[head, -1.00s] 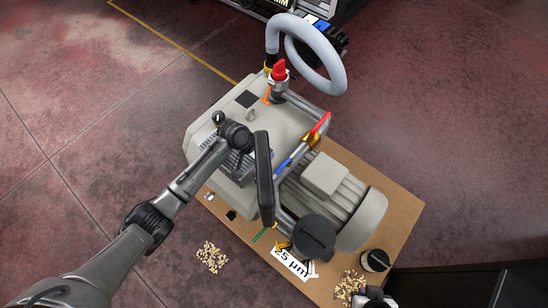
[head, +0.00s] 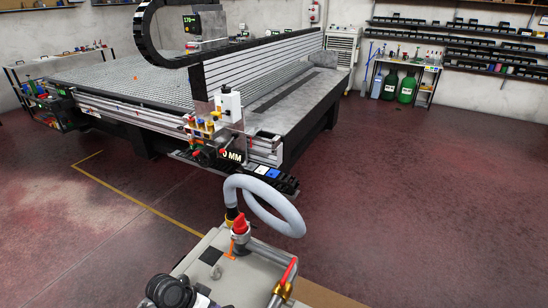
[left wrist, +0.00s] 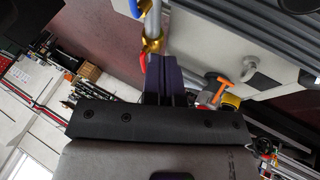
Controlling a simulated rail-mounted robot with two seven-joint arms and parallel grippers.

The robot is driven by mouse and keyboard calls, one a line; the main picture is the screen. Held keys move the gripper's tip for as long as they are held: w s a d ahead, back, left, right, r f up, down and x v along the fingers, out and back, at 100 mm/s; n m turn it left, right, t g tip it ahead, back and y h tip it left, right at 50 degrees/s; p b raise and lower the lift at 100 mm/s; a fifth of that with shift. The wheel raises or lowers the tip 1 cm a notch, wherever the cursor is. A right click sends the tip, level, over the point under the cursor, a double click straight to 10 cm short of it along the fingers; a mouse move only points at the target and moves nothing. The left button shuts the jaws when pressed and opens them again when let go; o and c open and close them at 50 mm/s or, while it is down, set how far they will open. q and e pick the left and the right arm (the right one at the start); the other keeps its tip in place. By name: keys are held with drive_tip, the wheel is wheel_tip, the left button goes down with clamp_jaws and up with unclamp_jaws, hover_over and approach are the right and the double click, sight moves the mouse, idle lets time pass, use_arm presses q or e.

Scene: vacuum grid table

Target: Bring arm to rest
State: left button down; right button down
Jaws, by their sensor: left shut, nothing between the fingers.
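My left arm (head: 172,291) shows only as a dark joint at the bottom edge of the head view, over the pump unit. In the left wrist view my left gripper (left wrist: 166,72) has its dark fingers together, with nothing held between them. A brass fitting with a red lever (left wrist: 152,42) appears just beyond the fingertips; I cannot tell whether they touch. The same fitting (head: 282,291) is at the bottom of the head view. My right arm and gripper are in neither view.
The pump unit (head: 206,264) carries a red knob (head: 240,224) and a grey hose (head: 275,207). The large grid table (head: 130,82) stands beyond. Gas bottles (head: 407,87) and a workbench are at the back right. Red floor (head: 420,190) is open on the right.

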use_arm(q)
drive_tip(key=shift+s+a+f, duration=0.1)
drive_tip(key=shift+a+f, duration=0.05)
drive_tip(key=shift+a, duration=0.05)
drive_tip(key=shift+a+y, duration=0.4)
drive_tip(key=shift+y, duration=0.1)
drive_tip(key=s+r+t+y, duration=0.3)
drive_tip(key=r+t+y, duration=0.25)
drive_tip(key=r, duration=0.75)
drive_tip(key=s+f+n+g, duration=0.1)
drive_tip(key=s+f, duration=0.4)
drive_tip(key=s, duration=0.4)
drive_tip(key=s+f+n+g, duration=0.15)
drive_tip(key=s+f, duration=0.25)
drive_tip(key=s, duration=0.5)
drive_tip(key=s+f+n+g, duration=0.1)
drive_tip(key=s+f, duration=0.4)
drive_tip(key=s, duration=0.4)
wheel_tip(320, 180, up, 37)
drive_tip(key=s+p, duration=0.1)
drive_tip(key=p, duration=3.6)
drive_tip(key=shift+g, duration=0.3)
